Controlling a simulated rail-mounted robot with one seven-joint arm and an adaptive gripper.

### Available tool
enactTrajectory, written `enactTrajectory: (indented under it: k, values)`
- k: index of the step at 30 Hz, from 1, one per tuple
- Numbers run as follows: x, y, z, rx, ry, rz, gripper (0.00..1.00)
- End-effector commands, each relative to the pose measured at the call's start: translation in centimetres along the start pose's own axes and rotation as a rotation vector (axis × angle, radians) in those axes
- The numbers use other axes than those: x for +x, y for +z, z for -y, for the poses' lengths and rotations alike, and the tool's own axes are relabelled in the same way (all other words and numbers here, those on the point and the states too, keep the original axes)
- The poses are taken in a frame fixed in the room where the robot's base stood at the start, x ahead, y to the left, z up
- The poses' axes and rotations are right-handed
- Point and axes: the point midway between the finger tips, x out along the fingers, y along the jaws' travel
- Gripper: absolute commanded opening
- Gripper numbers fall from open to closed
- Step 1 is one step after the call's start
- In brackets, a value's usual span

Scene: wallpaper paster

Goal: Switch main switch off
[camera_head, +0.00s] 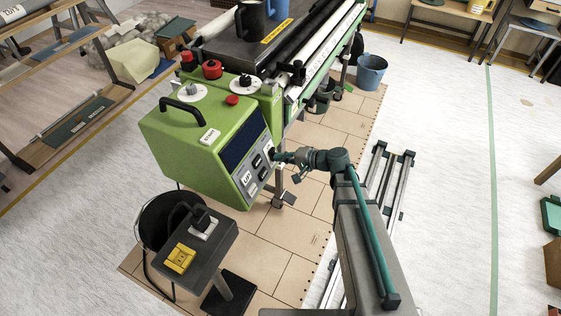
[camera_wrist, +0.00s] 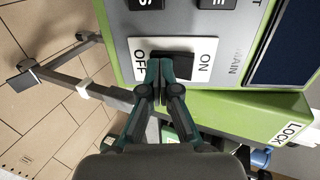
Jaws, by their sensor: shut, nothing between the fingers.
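The main switch (camera_wrist: 183,66) is a black rocker on a white plate in the wrist view. The plate reads OFF at the left and ON at the right, with MAIN printed beside it. My gripper (camera_wrist: 160,66) is shut and empty. Its fingertips are at the OFF half of the rocker and cover part of it; I cannot tell if they press on it. In the head view my gripper (camera_head: 277,156) is at the right edge of the control panel on the green machine box (camera_head: 185,150), and the switch there is mostly hidden by it.
Other black switches (camera_wrist: 217,4) sit on the same panel, above the main switch in the wrist view. A LOCK label (camera_wrist: 294,133) is on the green side. A stand with a yellow box (camera_head: 180,259) is below the machine. A blue bucket (camera_head: 371,72) stands behind.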

Motion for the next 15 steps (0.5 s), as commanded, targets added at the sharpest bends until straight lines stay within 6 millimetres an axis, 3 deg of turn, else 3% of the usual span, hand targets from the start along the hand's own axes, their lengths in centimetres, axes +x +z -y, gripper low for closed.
enactTrajectory:
  k: [15]
  values:
    - [-0.5,0.1,1.4,0.000,0.000,0.001,0.00]
